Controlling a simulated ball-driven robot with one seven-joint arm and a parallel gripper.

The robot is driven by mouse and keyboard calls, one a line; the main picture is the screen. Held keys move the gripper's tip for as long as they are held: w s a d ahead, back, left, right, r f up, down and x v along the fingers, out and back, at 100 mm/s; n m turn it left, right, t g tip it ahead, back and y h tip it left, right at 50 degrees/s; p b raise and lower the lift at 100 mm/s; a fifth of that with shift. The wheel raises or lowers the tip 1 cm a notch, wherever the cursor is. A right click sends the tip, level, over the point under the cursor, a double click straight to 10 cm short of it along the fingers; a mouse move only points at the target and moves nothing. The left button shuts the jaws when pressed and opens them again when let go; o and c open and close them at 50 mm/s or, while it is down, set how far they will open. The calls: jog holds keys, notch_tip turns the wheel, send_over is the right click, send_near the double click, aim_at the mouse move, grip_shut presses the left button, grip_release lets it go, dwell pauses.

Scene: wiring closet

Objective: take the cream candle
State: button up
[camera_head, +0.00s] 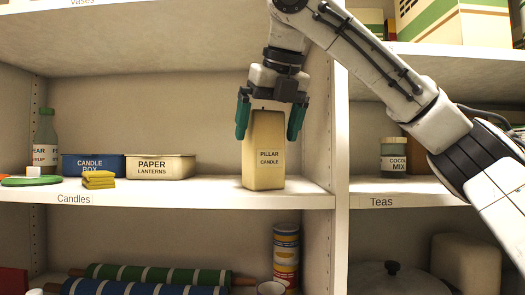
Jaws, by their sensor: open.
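The cream candle (263,172), a tall block labelled "PILLAR CANDLE", stands upright on the shelf marked "Candles" (200,197), near the upright divider. My gripper (269,134) points down from above it. Its two green-tipped fingers are open, one on each side of the candle's upper part. I cannot tell whether the fingers touch the candle.
A divider (341,150) stands right of the candle. A cocoa mix jar (394,158) is beyond it.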

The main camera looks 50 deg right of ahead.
jog(key=shift+w+d+f, duration=0.3)
jog(key=shift+w, duration=0.15)
jog(key=shift+w+d+f, duration=0.25)
jog(key=shift+w, duration=0.15)
jog(key=shift+c, duration=0.4)
jog(key=shift+r, duration=0.1)
jog(key=c, duration=1.5)
jog(key=shift+o, duration=0.2)
jog(key=shift+r, duration=0.15)
